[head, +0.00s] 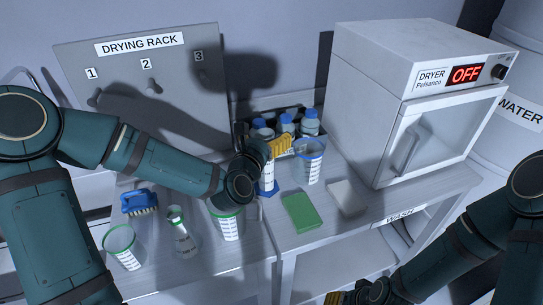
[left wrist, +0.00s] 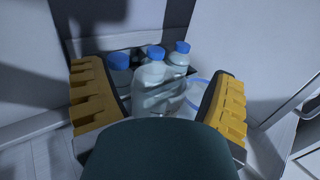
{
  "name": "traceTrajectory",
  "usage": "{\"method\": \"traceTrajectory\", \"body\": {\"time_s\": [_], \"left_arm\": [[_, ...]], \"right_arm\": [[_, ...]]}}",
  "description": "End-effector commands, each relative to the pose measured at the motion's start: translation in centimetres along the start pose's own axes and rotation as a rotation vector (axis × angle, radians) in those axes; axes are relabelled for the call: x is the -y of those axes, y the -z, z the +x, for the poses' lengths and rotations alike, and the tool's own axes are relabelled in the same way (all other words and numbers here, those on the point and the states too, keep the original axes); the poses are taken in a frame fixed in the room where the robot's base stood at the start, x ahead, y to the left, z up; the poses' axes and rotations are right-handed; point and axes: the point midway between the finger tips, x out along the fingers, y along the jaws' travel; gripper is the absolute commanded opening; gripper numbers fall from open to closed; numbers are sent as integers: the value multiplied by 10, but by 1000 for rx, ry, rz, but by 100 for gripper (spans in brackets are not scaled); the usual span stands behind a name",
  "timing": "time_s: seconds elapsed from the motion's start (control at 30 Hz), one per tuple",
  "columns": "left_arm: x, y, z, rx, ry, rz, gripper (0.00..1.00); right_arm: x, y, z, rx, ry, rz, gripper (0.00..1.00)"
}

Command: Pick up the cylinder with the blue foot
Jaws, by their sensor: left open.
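I cannot make out the cylinder there. My right gripper (head: 358,294) is partly in view at the bottom edge, away from the cylinder; its jaws are unclear.
A blue-rimmed beaker (head: 309,165) stands close right of the cylinder. Blue-capped bottles (head: 287,124) stand behind; they also show in the left wrist view (left wrist: 152,88). A green-rimmed beaker (head: 229,224), flask (head: 182,235) and green pad (head: 301,212) are in front. The dryer (head: 385,90) is right.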

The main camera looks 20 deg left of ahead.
Motion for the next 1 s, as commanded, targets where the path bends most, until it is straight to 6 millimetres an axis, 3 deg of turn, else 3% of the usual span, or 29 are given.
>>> {"method": "traceTrajectory", "body": {"time_s": [0.23,0.27,0.47,0.5,0.77,1.0], "left_arm": [[0,0,0,0,0,0,86],[0,0,0,0,0,0,78],[0,0,0,0,0,0,8],[0,0,0,0,0,0,4],[0,-2,0,1,0,1,4],[0,-39,0,5,-1,4,4]], "right_arm": [[0,0,0,0,0,0,47],[0,0,0,0,0,0,47],[0,0,0,0,0,0,47],[0,0,0,0,0,0,47],[0,0,-1,0,0,0,47],[4,4,-11,-8,-1,2,47]]}}
